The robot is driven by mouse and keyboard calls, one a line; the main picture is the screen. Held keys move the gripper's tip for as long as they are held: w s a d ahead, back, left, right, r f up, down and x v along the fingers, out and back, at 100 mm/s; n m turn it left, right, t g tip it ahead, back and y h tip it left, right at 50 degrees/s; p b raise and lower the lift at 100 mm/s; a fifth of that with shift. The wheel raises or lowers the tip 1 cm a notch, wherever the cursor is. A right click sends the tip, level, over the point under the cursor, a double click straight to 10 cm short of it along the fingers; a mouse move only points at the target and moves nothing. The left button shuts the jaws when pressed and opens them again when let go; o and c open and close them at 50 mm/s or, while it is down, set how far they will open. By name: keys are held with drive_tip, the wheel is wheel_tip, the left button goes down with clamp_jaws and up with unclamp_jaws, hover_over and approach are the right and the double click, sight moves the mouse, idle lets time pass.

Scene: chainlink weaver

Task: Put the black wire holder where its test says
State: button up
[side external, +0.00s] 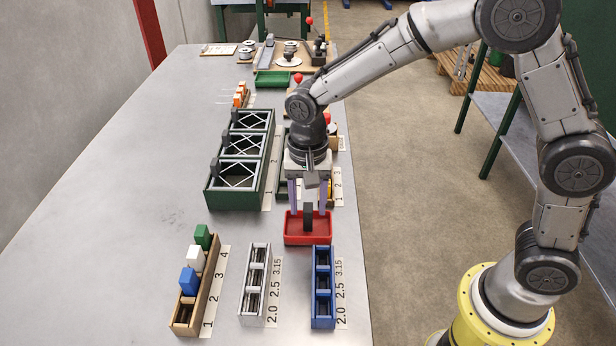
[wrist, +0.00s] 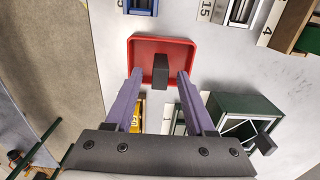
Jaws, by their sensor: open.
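A black block, which I take to be the black wire holder (side external: 308,219), stands upright in a shallow red tray (side external: 290,239). In the wrist view the black holder (wrist: 160,72) is inside the red tray (wrist: 140,48), near its front middle. My gripper (side external: 309,207) is open, pointing down over the tray, with one purple finger on each side of the holder. In the wrist view gaps show between the holder and both fingertips (wrist: 158,76). No marking or test reading on the holder is legible.
In front stand a wooden rack (side external: 183,321) with green, white and blue blocks, a silver rack (side external: 254,285) and a blue rack (side external: 323,285). A green crate (side external: 236,197) with meshed compartments and grey blocks stands left of my gripper. The left of the table is clear.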

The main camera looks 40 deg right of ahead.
sight(308, 208)
wheel_tip(308, 208, up, 10)
idle(0.3)
drive_tip(key=s+d+r+n+t, duration=0.35)
drive_tip(key=s+d+r, duration=0.25)
drive_tip(key=s+d, duration=0.4)
drive_tip(key=s+d+f+n+t, duration=0.2)
drive_tip(key=s+n, duration=0.3)
drive_tip(key=s, duration=0.6)
drive_tip(key=shift+s+d, duration=0.4)
drive_tip(key=shift+d, duration=0.3)
drive_tip(key=shift+n, duration=0.25)
